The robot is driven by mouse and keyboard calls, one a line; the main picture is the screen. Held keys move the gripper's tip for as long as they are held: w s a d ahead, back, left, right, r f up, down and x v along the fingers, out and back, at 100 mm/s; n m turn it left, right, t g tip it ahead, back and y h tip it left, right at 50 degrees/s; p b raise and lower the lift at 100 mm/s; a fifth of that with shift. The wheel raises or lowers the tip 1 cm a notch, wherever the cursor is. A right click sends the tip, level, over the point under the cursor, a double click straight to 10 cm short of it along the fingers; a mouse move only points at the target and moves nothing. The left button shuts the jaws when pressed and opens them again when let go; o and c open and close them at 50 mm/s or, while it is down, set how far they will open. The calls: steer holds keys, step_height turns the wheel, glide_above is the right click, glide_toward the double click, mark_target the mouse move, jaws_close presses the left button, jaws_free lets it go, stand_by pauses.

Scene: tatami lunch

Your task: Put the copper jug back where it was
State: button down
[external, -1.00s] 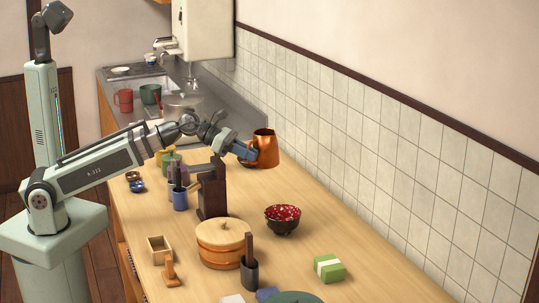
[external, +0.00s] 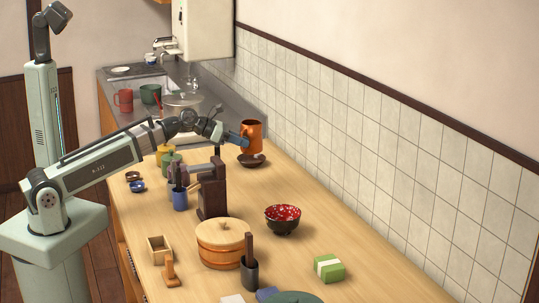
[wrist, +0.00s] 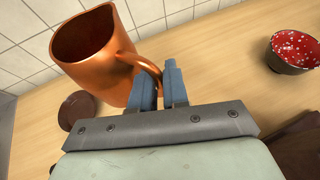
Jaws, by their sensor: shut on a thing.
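The copper jug (external: 252,133) is near the far end of the wooden table, by the tiled wall. In the wrist view the jug (wrist: 95,55) is a wide open copper vessel, with its handle between my fingers. My gripper (external: 241,143) is shut on that handle; in the wrist view the blue fingers (wrist: 160,85) pinch it. A dark brown round dish (external: 252,160) lies on the table just below the jug in the external view. In the wrist view the dish (wrist: 76,108) shows beside and below the jug, partly hidden by it.
A dark wooden stand (external: 212,195), a blue cup of utensils (external: 180,199) and a lidded wooden tub (external: 221,243) are on the table. The tiled wall (external: 330,130) bounds the right; the table before it is mostly clear.

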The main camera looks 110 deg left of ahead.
steer(key=s+a+f+m+h, duration=0.2)
steer(key=a+f, duration=0.1)
steer(key=w+d+m+h, duration=0.1)
steer(key=d+m+h, duration=0.5)
steer(key=d+h, duration=0.1)
steer(key=shift+t, duration=0.3)
steer(key=shift+f, duration=4.65)
steer(key=shift+f, duration=0.1)
steer(key=c, duration=1.6)
jaws_free()
steer(key=o, duration=0.5)
